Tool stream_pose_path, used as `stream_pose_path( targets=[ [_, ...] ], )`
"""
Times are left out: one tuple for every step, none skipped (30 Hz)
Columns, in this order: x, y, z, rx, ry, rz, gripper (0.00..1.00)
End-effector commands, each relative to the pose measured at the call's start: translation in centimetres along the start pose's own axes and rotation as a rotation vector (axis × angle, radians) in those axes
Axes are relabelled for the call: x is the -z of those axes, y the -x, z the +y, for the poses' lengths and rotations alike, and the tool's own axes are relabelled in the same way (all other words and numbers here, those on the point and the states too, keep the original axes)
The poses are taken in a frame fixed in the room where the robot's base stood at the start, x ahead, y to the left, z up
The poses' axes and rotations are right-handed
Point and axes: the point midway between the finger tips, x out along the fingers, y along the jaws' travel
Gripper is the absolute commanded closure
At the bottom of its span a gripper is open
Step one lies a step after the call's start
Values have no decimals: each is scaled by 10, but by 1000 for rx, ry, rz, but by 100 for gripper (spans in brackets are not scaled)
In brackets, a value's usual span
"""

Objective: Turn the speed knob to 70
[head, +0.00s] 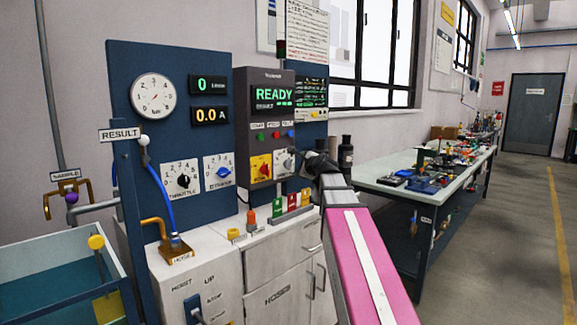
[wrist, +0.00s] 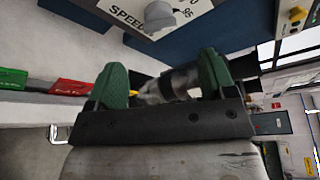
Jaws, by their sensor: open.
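Nothing is held, and no contact with the knob is visible.
A red knob on a yellow plate (head: 261,169) sits left of the speed knob. The display (head: 273,94) reads READY. Small green and red blocks (head: 291,201) stand below on the cabinet.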

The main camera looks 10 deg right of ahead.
Motion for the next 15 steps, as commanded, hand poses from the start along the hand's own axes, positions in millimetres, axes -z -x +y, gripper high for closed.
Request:
stream_pose_path(
  targets=[
    [0,-3,-1,1,-2,0,23],
    [0,-5,-1,1,-2,0,23],
    [0,-8,-1,0,-2,0,23],
    [0,-11,-1,0,-1,0,23],
    [0,-14,-1,0,-1,0,23],
    [1,-19,-1,-1,-1,0,23],
    [1,-24,-1,-2,0,0,23],
    [1,-28,-1,-2,0,0,23],
    [1,-35,-1,-3,0,0,23],
    [1,-40,-1,-3,0,0,23],
    [1,-45,-1,-3,0,0,23],
    [1,-52,-1,-2,1,0,23],
    [0,-58,-1,-2,1,0,23],
    [0,-64,-1,-2,1,0,23],
    [0,-71,-1,-3,1,0,23]
  ],
)
